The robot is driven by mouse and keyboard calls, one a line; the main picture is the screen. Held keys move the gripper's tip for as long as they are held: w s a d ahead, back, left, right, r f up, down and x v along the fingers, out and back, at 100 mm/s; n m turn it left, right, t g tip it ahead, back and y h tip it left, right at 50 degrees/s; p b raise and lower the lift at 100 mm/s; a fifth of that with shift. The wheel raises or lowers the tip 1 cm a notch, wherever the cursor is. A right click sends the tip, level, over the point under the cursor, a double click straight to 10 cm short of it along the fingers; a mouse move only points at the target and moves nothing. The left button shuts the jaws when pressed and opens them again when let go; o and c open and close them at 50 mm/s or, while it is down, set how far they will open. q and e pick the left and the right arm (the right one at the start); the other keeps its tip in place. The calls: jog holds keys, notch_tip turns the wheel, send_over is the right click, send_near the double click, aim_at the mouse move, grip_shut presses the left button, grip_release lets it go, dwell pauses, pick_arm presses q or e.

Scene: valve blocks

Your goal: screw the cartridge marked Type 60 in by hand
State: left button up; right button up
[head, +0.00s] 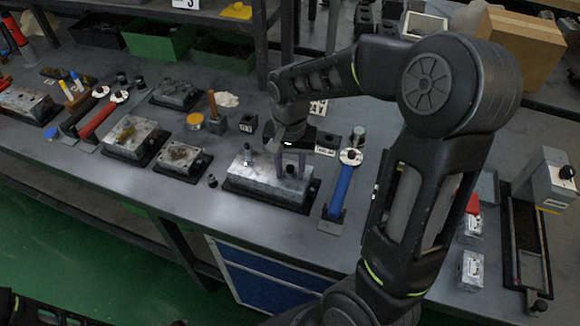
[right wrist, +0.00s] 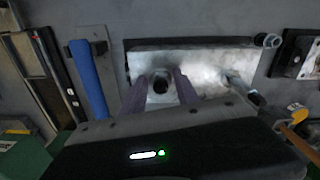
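A grey metal valve block (head: 262,184) sits on a dark tray on the bench; the right wrist view shows it too (right wrist: 210,68). My right gripper (head: 291,170) points down over the block's right part. An upright metal fitting (head: 247,155) stands at the block's left part. My left gripper is not in view.
A blue-handled tool (head: 342,188) lies in a holder just right of the block. A black stand (head: 328,143) with a small label is behind it. The bench's front edge is close to the block.

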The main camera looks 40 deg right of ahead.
jog(key=o, duration=0.4)
notch_tip(320, 180, up, 8)
jog(key=shift+f, duration=0.1)
dwell(0.5)
dwell(0.4)
